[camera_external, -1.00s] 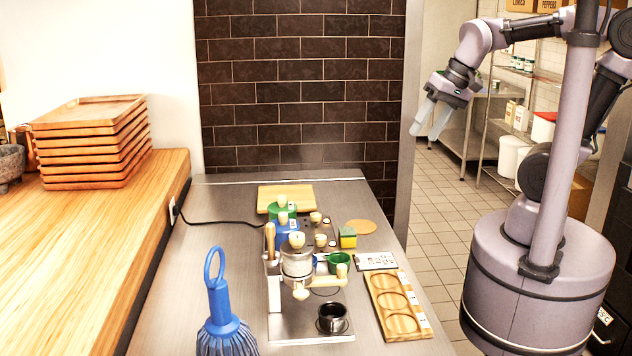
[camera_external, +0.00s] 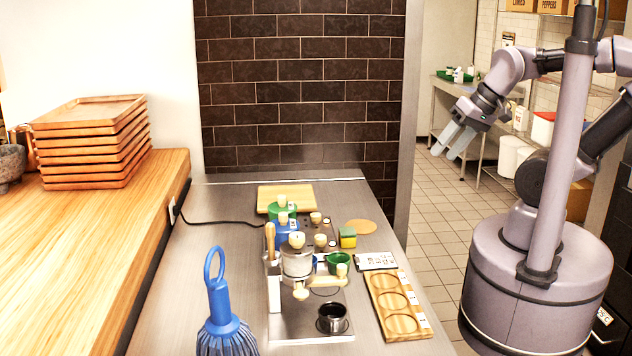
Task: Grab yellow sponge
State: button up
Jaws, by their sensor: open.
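The yellow sponge (camera_external: 347,241) is a small block with a green top. It sits on the steel counter (camera_external: 215,215), right of the coffee machine and in front of a round tan disc. My gripper (camera_external: 444,154) is open and empty, pointing down and to the left. It hangs in the air over the tiled floor side, well above and to the right of the sponge, touching nothing.
A coffee machine (camera_external: 297,262) with wooden knobs stands left of the sponge. A green cup (camera_external: 338,263), a white card (camera_external: 375,261) and a wooden holder (camera_external: 396,307) lie nearer the camera. A tan disc (camera_external: 361,226) and wooden board (camera_external: 300,192) lie behind. A blue brush (camera_external: 222,325) stands front left.

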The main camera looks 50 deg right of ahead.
jog(key=shift+o, duration=0.2)
jog(key=o, duration=0.4)
jog(key=n+g+h+p, duration=0.1)
jog(key=n+g+p, duration=0.45)
jog(key=n, duration=0.75)
send_over(347, 230)
jog(key=s+d, duration=0.1)
jog(key=s, duration=0.1)
notch_tip(347, 230, down, 4)
jog(key=shift+t, duration=0.35)
jog(key=f+b, duration=0.1)
jog(key=f, duration=0.3)
jog(key=w+f+b, duration=0.1)
jog(key=f, duration=0.3)
jog(key=f+b, duration=0.2)
jog(key=f, duration=0.2)
jog(key=shift+w+a+f, duration=0.2)
jog(key=shift+w+a, duration=0.1)
jog(key=f+b, duration=0.1)
jog(key=f, duration=0.1)
jog(key=f+b, duration=0.1)
jog(key=f, duration=0.2)
jog(key=shift+w+a+f+b, duration=0.15)
jog(key=shift+a+f+b, duration=0.15)
jog(key=shift+b, duration=0.1)
jog(key=shift+r, duration=0.15)
